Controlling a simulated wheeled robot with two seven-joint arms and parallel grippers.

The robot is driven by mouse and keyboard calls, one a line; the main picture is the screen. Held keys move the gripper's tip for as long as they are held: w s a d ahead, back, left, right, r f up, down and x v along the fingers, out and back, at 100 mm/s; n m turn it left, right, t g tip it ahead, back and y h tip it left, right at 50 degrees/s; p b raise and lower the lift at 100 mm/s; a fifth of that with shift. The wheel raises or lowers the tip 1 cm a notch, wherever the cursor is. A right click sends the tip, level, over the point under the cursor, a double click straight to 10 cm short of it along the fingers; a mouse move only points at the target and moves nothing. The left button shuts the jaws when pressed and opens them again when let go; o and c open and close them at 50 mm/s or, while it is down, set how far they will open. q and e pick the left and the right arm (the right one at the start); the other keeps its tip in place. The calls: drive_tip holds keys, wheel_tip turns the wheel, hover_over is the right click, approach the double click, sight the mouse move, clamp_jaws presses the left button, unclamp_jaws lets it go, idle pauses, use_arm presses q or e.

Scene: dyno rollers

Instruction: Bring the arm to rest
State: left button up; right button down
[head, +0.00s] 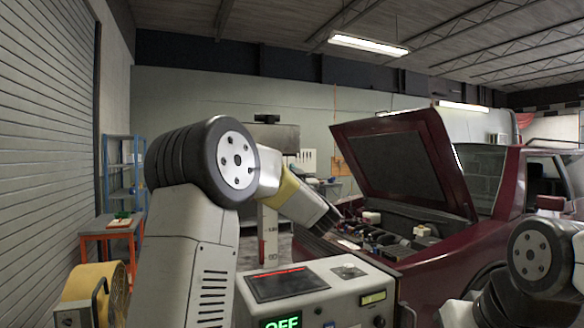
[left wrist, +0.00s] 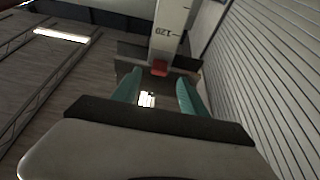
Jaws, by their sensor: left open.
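My left arm (head: 195,250) rises from the lower left in the head view, bends at a large dark joint, and its forearm slopes down to the right. Its dark end (head: 322,220) is above and behind a control box; the fingers cannot be made out there. In the left wrist view my left gripper (left wrist: 160,97) has two teal fingers held apart, with nothing seen between them but background. Part of my right arm (head: 540,260) shows at the lower right edge; its gripper is out of view.
The control box (head: 345,308) with a dark screen and green "OFF" display stands in front. A dark red vehicle (head: 445,275) with raised hood is right. A yellow round fan (head: 95,290) and orange table (head: 108,232) are left. A marked white post (left wrist: 168,30) shows beyond the fingers.

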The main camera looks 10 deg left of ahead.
idle(0.3)
use_arm(q)
drive_tip(key=s+d+f+m+g+h, duration=0.1)
drive_tip(key=s+d+f+m+h, duration=0.25)
drive_tip(key=s+h, duration=0.3)
drive_tip(key=s+d+f+m+g+h, duration=0.1)
drive_tip(key=s+d+f+m+h, duration=0.1)
drive_tip(key=s+d+m+h, duration=0.45)
drive_tip(key=s+a+f+n+g+h, duration=0.1)
drive_tip(key=s+f+g, duration=0.4)
drive_tip(key=s+f, duration=0.5)
drive_tip(key=s+a+f+n+g, duration=0.1)
drive_tip(key=s+a+f+g, duration=0.3)
drive_tip(key=s+f, duration=0.5)
drive_tip(key=s+g, duration=0.1)
drive_tip(key=s, duration=0.7)
drive_tip(key=shift+f+n+h, duration=0.3)
drive_tip(key=shift+f+h, duration=0.1)
drive_tip(key=shift+d, duration=0.1)
use_arm(e)
drive_tip(key=c, duration=2.2)
unclamp_jaws()
